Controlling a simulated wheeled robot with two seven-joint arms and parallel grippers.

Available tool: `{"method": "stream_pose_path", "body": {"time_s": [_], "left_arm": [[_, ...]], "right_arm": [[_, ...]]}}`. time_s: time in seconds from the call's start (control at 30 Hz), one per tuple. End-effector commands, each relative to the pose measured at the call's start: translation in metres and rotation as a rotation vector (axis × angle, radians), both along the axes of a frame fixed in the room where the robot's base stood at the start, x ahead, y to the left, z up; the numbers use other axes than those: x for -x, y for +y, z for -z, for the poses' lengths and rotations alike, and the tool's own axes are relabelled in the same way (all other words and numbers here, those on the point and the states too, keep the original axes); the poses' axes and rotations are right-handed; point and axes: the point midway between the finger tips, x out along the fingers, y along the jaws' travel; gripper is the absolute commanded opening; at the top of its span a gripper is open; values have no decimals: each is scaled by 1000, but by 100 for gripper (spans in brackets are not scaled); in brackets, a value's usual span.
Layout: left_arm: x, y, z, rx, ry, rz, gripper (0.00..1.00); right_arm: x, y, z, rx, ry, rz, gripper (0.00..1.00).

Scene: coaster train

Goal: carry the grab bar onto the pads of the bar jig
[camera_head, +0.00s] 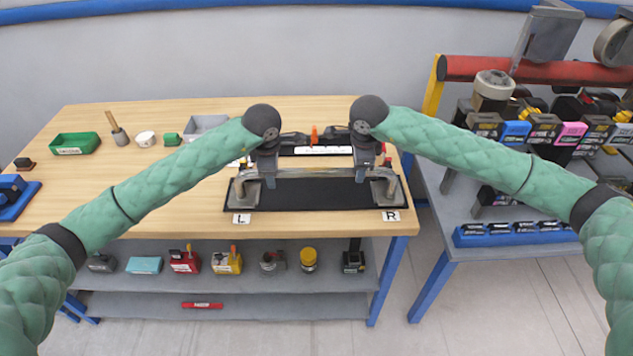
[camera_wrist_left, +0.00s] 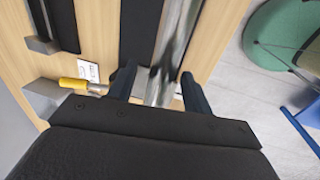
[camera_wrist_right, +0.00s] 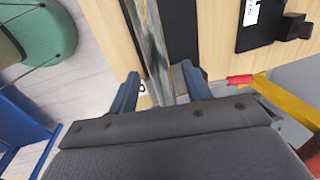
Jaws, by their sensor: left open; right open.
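The grab bar (camera_head: 316,173) is a grey metal bar with a bent leg at each end, standing on a black mat (camera_head: 310,197) marked L and R. The bar also shows in the left wrist view (camera_wrist_left: 172,45) and the right wrist view (camera_wrist_right: 152,45). My left gripper (camera_head: 267,170) is open, its fingers on either side of the bar near the L end. My right gripper (camera_head: 366,165) is open, its fingers on either side near the R end. What looks like the bar jig (camera_head: 323,151), dark with a white label and an orange part, lies just behind, partly hidden by my grippers.
A green bin (camera_head: 75,144), a mallet (camera_head: 118,134) and a grey tray (camera_head: 204,124) stand on the left and back of the wooden table (camera_head: 150,196). A lower shelf holds several small items. A grey bench (camera_head: 505,238) with a red rail (camera_head: 540,70) stands at the right.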

Motion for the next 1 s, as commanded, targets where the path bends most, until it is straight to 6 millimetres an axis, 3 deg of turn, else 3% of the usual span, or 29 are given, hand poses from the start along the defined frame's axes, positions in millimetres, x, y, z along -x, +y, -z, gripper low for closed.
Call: {"method": "stream_pose_path", "body": {"time_s": [0.3, 0.63, 0.9, 1.0], "left_arm": [[-5, 0, 28, 0, 0, 0, 50], [-6, 0, 30, 0, 0, 1, 50], [-6, 0, 30, 0, 0, 1, 0], [-6, 0, 29, 1, -1, 1, 0]], "right_arm": [[-5, 0, 27, -1, 0, 1, 49], [-6, 0, 29, -1, 0, 0, 49], [-6, 0, 29, -1, 0, 0, 0], [-6, 0, 29, -1, 0, 0, 0]]}}
